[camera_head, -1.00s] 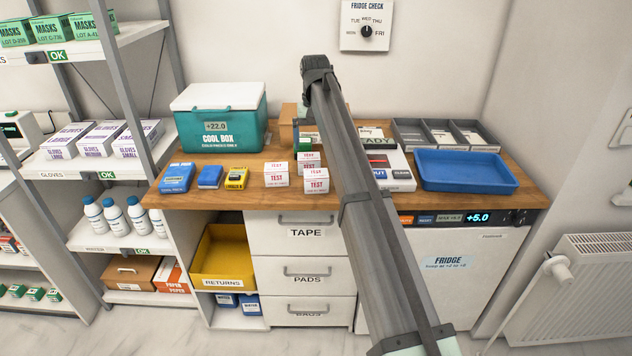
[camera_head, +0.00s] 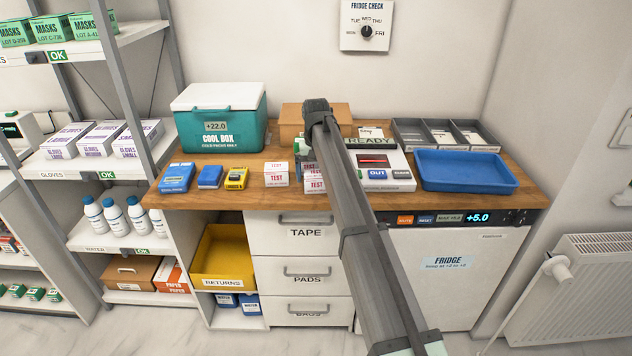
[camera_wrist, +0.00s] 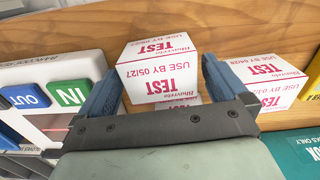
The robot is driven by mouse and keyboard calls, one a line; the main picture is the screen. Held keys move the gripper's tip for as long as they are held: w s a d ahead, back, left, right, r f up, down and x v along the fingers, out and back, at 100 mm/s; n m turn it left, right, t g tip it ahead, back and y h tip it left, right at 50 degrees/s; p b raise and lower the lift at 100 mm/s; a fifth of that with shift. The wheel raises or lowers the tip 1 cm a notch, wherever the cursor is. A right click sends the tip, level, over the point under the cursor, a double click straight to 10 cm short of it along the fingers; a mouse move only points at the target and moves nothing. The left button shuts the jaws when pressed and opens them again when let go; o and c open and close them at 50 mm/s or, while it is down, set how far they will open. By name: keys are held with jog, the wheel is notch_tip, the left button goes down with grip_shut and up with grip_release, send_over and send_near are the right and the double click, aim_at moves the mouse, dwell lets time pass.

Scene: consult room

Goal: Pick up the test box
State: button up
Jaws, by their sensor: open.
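Several white test boxes with red print stand on the wooden counter (camera_head: 215,201). In the head view one test box (camera_head: 276,174) is clear to the left; others are partly hidden behind my arm. In the wrist view a test box (camera_wrist: 158,72) marked USE BY 05/27 lies between the blue fingertips of my gripper (camera_wrist: 162,66). The gripper is open, with a finger on each side of this box; I cannot tell whether they touch it.
A white device with OUT and IN buttons (camera_wrist: 60,122) is close to the left finger. In the head view, a teal cool box (camera_head: 222,132) stands at the back left, a cardboard box (camera_head: 290,116) behind my arm, and a blue tray (camera_head: 466,170) at the right.

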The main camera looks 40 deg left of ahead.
notch_tip(320, 180, down, 2)
jog(key=shift+c, duration=0.2)
jog(key=c, duration=0.9)
jog(key=shift+r, duration=0.15)
